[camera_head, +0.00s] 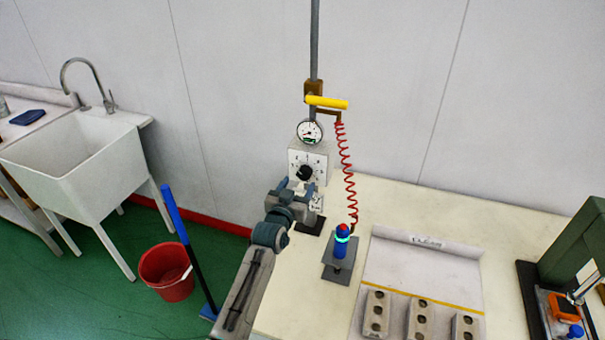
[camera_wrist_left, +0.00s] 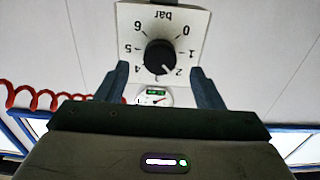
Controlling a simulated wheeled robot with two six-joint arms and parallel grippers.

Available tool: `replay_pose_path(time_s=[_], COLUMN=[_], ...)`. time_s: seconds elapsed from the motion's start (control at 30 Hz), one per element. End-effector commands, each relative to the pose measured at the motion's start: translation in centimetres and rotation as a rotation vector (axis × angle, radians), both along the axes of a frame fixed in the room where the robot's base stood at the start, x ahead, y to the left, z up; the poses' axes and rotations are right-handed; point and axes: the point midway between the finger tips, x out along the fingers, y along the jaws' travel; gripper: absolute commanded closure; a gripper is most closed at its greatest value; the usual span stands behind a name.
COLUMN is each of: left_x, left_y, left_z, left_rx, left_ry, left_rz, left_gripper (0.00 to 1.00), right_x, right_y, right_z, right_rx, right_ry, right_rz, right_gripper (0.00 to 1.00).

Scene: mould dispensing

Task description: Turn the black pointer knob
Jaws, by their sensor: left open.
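The black pointer knob (camera_head: 304,172) sits on the white dial plate of a box on the pole. In the left wrist view the knob (camera_wrist_left: 159,55) is upside down on its plate, which is marked "bar" with numbers from 0 to 6. Its white mark points between 2 and 3, nearer 2. My left gripper (camera_head: 300,188) is just in front of and below the knob in the head view. In the left wrist view its two fingers (camera_wrist_left: 160,78) are spread, one to each side below the knob, with nothing between them. My right gripper is not in view.
A round gauge (camera_head: 310,131) is above the box, with a yellow handle (camera_head: 327,102) higher up. A red coiled hose (camera_head: 348,175) hangs at the right, down to a blue nozzle (camera_head: 341,243) on a stand. Moulds (camera_head: 420,318) stand on the table. A sink (camera_head: 75,155) is at left.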

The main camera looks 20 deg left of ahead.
Motion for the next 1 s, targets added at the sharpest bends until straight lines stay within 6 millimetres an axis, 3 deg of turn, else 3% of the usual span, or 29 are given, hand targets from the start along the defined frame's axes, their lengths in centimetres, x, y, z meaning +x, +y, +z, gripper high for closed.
replay_pose_path(time_s=[0.1, 0.3, 0.7, 0.93, 1.0], left_x=[2.0, 4.0, 4.6, 4.6, 4.6], left_y=[-0.1, -0.1, -0.2, -0.2, -0.2], left_z=[0.3, 0.1, -0.1, -0.1, -0.1], left_rx=[0.000, 0.000, 0.000, 0.000, 0.000], left_ry=[0.001, 0.001, 0.001, 0.001, 0.001], left_rz=[0.000, 0.000, 0.000, 0.000, 0.000], left_gripper=[0.39, 0.39, 0.39, 0.82, 0.83], right_x=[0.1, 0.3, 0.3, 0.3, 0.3], right_y=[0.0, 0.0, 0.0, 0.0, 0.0], right_z=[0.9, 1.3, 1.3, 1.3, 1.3], right_rx=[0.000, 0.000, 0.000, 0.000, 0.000], right_ry=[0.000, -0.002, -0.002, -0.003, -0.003], right_rz=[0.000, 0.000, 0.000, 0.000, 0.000], right_gripper=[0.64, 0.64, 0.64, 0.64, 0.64])
